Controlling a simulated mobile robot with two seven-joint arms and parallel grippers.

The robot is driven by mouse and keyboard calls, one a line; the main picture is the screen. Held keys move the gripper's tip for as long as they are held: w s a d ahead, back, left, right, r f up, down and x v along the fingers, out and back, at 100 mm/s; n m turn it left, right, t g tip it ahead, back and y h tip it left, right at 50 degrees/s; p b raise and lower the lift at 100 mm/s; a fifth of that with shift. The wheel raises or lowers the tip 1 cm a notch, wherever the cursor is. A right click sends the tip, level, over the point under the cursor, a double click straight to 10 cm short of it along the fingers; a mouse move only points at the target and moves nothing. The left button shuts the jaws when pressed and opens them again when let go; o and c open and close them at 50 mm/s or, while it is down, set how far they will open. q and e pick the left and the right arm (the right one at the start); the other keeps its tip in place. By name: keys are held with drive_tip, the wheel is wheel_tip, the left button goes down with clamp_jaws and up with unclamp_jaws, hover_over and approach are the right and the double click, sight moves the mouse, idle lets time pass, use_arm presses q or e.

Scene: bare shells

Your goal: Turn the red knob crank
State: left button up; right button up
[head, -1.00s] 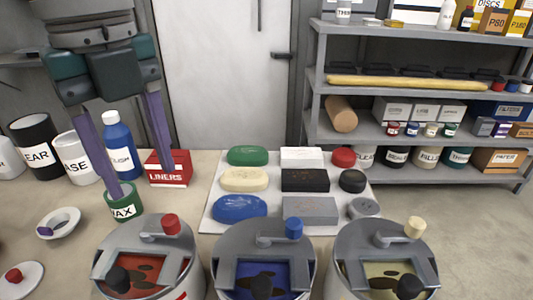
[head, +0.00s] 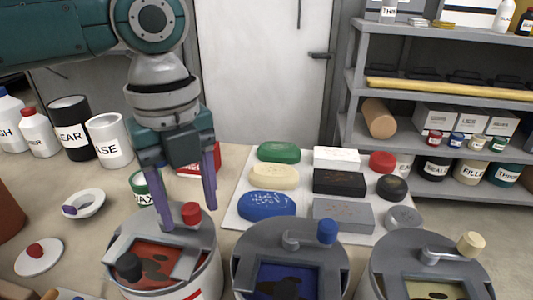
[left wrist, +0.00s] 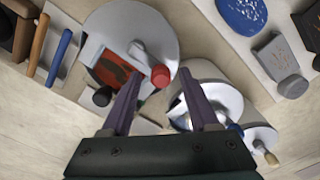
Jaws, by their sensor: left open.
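The red knob (head: 190,213) stands upright at the end of a grey crank arm on the lid of the left can (head: 205,265), whose window shows red contents. My left gripper (head: 187,203) is open and points down above this lid. Its two purple fingers appear on either side of the knob, with their tips near its height; I cannot tell whether they touch it. In the left wrist view the red knob (left wrist: 160,76) lies between the fingertips (left wrist: 160,80), and the crank arm runs up and left from it. My right gripper is not in view.
A can with a blue knob (head: 327,231) and one with a cream knob (head: 471,244) stand to the right. Behind them a white board (head: 236,215) holds several coloured pads and blocks. The green WAX tub (head: 138,184) and red LINERS box (head: 190,168) are close behind the gripper.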

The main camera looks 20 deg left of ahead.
use_arm(q)
drive_tip(key=shift+c, duration=0.2)
clamp_jaws()
idle(0.4)
